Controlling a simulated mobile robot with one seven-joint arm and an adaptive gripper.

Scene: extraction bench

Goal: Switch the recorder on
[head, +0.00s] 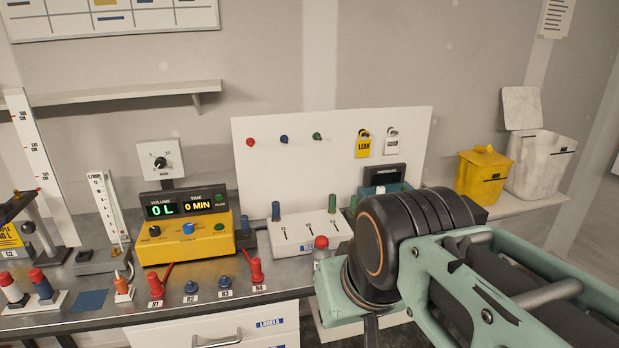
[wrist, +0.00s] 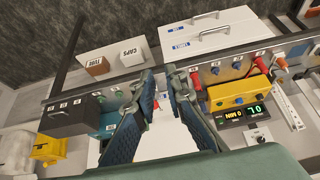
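I read no label saying recorder. A yellow meter box (head: 190,241) with lit "0 L" and "0 MIN" displays stands left of centre; it also shows in the wrist view (wrist: 231,94). A teal unit (head: 372,188) with a dark "PRESSURE" display (head: 385,174) stands at right, partly behind my arm; a teal body shows left of my fingers in the wrist view (wrist: 107,122). My gripper (wrist: 161,78) is open, its two fingers apart over the bench front. In the head view my arm hides the fingers. A red-topped part (wrist: 157,101) shows between them.
A white box (head: 303,230) with switches stands right of the meter. Several red and blue knobs line the front edge, including a red one (head: 256,270). A white panel (head: 285,165) stands behind. A yellow bin (head: 482,178) and a white bin (head: 537,165) stand at right.

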